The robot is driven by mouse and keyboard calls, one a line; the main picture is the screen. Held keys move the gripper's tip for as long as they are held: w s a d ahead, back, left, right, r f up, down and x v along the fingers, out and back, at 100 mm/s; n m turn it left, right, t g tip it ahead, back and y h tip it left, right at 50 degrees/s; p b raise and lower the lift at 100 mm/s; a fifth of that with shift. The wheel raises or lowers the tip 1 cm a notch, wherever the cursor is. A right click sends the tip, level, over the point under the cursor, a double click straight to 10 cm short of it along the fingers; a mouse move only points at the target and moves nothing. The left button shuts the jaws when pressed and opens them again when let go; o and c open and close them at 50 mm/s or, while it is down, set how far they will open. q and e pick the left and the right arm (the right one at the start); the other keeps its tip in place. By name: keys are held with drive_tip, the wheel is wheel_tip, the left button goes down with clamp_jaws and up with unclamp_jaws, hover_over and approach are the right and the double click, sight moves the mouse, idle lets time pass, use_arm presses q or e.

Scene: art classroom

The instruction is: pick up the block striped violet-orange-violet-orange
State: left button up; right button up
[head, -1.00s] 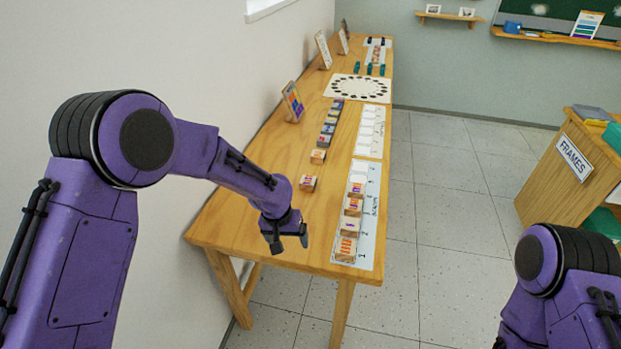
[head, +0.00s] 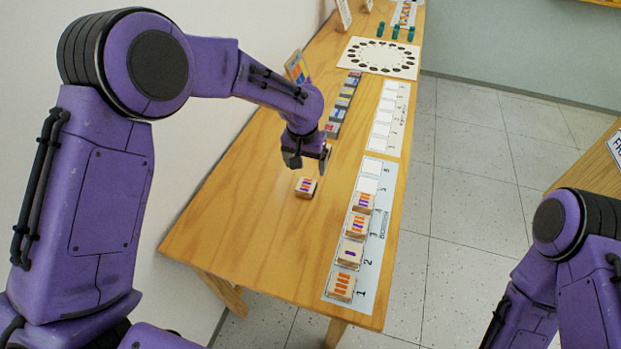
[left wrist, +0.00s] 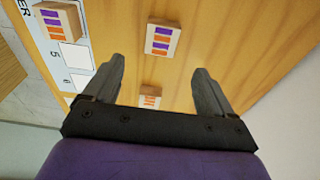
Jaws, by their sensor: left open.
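A loose block (head: 306,187) with violet and orange stripes lies on the wooden table, left of the numbered sheet. It also shows in the left wrist view (left wrist: 162,38), beyond my fingertips, its stripes alternating violet and orange. A second loose block (left wrist: 150,95) with orange stripes shows between my fingers in the left wrist view; its full stripe order is too small to read. In the head view my gripper mostly hides it. My left gripper (head: 308,160) is open and empty above the table, and its two fingers (left wrist: 158,70) are wide apart. My right gripper is out of view.
The numbered sheet (head: 382,180) holds several striped blocks in slots 1 to 4; slots 5 and 6 are bare. Behind are a row of coloured blocks (head: 338,115), a second sheet (head: 388,120) and a white card with dark dots (head: 380,58). The wall borders the table's left side.

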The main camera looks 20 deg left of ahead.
sight(306, 185)
use_arm(q)
drive_tip(key=shift+s+f, duration=0.2)
drive_tip(key=shift+f, duration=0.4)
drive_tip(key=shift+s+f, duration=0.15)
drive_tip(key=shift+f, duration=0.45)
drive_tip(key=f, duration=0.2)
drive_tip(key=f+p, duration=0.1)
drive_tip(key=f, duration=0.1)
drive_tip(key=w+f+p, duration=0.1)
drive_tip(key=f, duration=0.1)
drive_tip(key=shift+a, duration=0.1)
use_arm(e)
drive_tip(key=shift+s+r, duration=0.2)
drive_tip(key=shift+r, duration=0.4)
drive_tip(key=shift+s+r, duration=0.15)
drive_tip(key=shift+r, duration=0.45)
use_arm(q)
drive_tip(key=c, duration=1.1)
